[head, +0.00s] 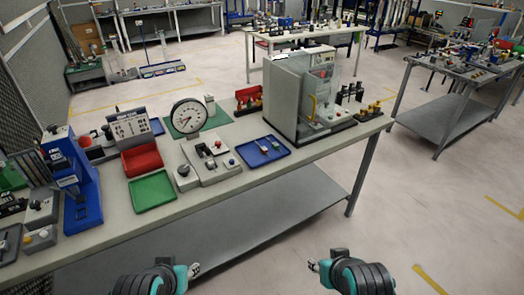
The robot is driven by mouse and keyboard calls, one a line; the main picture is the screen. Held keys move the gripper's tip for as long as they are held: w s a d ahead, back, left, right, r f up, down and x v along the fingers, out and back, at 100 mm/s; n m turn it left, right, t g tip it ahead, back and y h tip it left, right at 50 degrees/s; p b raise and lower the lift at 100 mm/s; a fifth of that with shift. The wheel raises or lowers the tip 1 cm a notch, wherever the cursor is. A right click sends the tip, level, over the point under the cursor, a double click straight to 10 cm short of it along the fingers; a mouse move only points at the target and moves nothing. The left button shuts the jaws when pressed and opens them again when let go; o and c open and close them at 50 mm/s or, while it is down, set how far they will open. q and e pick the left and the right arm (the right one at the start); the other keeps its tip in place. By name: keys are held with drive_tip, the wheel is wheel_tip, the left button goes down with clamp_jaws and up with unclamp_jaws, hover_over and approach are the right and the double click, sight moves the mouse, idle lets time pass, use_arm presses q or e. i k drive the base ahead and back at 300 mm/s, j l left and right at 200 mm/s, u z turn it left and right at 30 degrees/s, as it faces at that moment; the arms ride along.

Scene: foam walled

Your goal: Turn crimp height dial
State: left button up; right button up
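A workbench (222,185) stands ahead of me. A white round dial gauge (189,116) with a dark needle stands on it. In front of the gauge is a grey fixture (210,166) with small knobs, and at its left a grey box with a round dark knob (183,171). I cannot tell which of these is the crimp height dial. My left gripper (195,269) and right gripper (313,265) are low in the head view, in front of the bench and apart from everything on it. Their fingers are too small to tell open from shut.
A grey press-like machine (290,92) stands at the bench's right. A blue tray (263,151), a red bin (142,160), a green tray (152,191) and a blue press (72,180) also sit on the bench. The floor at right is open up to another table (448,112).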

sight(52, 129)
drive_tip(key=u, duration=1.45)
